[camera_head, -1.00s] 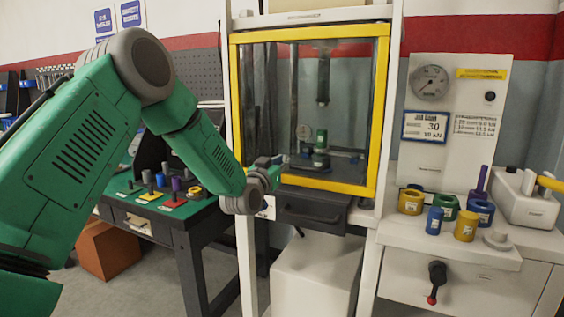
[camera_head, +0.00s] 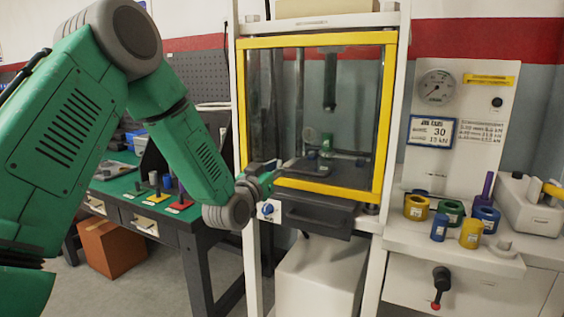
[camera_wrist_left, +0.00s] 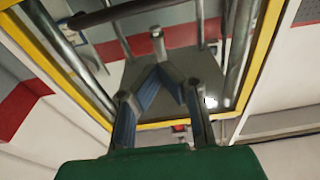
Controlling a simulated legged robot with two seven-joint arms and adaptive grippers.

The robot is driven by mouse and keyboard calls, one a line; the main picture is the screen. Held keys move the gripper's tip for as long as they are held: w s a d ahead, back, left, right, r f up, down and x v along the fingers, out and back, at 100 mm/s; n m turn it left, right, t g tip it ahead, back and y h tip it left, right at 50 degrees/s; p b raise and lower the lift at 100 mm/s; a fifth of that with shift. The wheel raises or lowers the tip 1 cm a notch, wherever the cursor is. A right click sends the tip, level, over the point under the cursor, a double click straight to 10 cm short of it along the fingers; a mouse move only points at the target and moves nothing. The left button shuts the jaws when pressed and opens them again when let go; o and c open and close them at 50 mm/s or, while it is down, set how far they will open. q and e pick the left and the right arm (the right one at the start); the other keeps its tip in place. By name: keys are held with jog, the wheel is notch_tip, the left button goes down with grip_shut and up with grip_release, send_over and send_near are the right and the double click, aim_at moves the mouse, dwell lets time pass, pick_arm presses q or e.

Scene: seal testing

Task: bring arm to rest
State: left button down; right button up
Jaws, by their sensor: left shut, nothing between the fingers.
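My left gripper (camera_head: 266,168) is at the lower left corner of the yellow-framed test cabinet (camera_head: 314,41), in front of it in the head view. Its fingers are shut and empty. In the left wrist view the gripper (camera_wrist_left: 162,70) shows two blue-grey fingers meeting at their tips, with the cabinet's yellow frame and metal posts beyond. Whether the fingers touch the cabinet I cannot tell. My left arm comes in from the left, bent at the elbow. My right gripper is not in view.
A blue knob (camera_head: 268,209) sits just below the gripper, beside a dark drawer (camera_head: 315,215). A small green part (camera_head: 326,149) is inside the cabinet. A green-topped bench (camera_head: 120,186) stands left; colored rings (camera_head: 416,207) and a red-tipped lever (camera_head: 440,284) are right.

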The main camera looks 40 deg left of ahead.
pick_arm(q)
jog(key=s+d+f+m+g+h, duration=0.1)
jog(key=s+d+f+g, duration=0.25)
jog(key=f, duration=0.55)
jog(key=s+d+f+g+h, duration=0.15)
jog(key=s+d+f, duration=0.3)
jog(key=f, duration=0.45)
jog(key=s+d+f+m+g+h, duration=0.1)
jog(key=s+d+f+g, duration=0.35)
jog(key=f, duration=0.45)
jog(key=s+d+f+g, duration=0.2)
jog(key=s+f+g, duration=0.1)
jog(key=s, duration=0.6)
jog(key=s+d+f+g, duration=0.3)
jog(key=s+f, duration=0.3)
jog(key=s, duration=0.3)
jog(key=s+d+f+m+g, duration=0.1)
jog(key=s+d+f+g, duration=0.2)
jog(key=s+f, duration=0.2)
jog(key=s+h, duration=0.1)
jog(key=s, duration=0.2)
jog(key=shift+s+f, duration=0.25)
jog(key=shift+s, duration=0.15)
jog(key=shift+w, duration=0.15)
